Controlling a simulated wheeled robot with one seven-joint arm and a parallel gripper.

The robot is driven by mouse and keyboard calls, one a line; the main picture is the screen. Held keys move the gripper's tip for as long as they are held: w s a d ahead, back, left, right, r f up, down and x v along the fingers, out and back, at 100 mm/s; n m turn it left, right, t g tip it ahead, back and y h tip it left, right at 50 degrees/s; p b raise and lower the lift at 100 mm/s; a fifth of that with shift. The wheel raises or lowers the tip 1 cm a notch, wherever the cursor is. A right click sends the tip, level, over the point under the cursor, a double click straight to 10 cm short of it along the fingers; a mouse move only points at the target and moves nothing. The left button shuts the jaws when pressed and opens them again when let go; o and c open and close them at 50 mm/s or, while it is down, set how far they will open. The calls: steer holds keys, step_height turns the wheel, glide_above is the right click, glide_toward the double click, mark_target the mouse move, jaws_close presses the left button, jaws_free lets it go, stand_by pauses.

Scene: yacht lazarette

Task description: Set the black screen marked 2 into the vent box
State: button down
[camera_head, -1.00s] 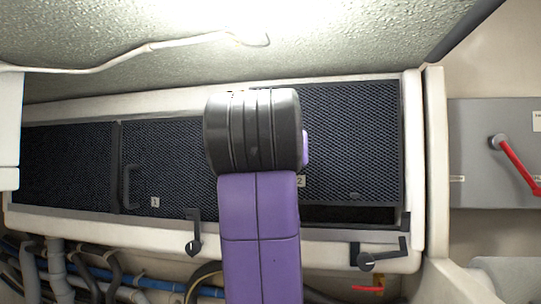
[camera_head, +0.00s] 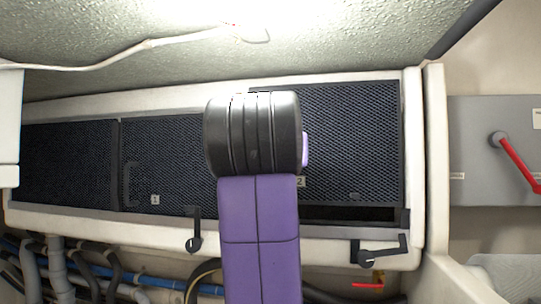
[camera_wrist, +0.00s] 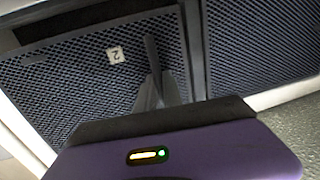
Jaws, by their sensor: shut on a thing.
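The black screen marked 2 (camera_head: 350,140) is a dark mesh panel at the right bay of the white vent box (camera_head: 413,160). Its upper edge overlaps the box's top rim, and a dark open strip shows below its bottom edge. In the wrist view the same screen (camera_wrist: 75,80) fills the left side, with its tag 2 near the middle. My gripper (camera_wrist: 158,88) is shut at the screen, apparently on its handle; the exact grip is partly hidden. In the head view my purple and black arm hides the gripper and the screen's left part.
A screen marked 1 (camera_head: 165,160) sits in the box to the left. Turning latches (camera_head: 195,238) and (camera_head: 375,256) are on the lower rim. A cable (camera_head: 150,45) hangs from the ceiling above. Hoses (camera_head: 60,265) run below. A grey panel with a red lever (camera_head: 515,165) is at right.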

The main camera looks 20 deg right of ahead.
steer(key=shift+f+b, duration=1.35)
steer(key=shift+f, duration=1)
stand_by(1.7)
steer(key=c, duration=1.4)
jaws_free()
steer(key=b+v, duration=0.2)
steer(key=v, duration=0.6)
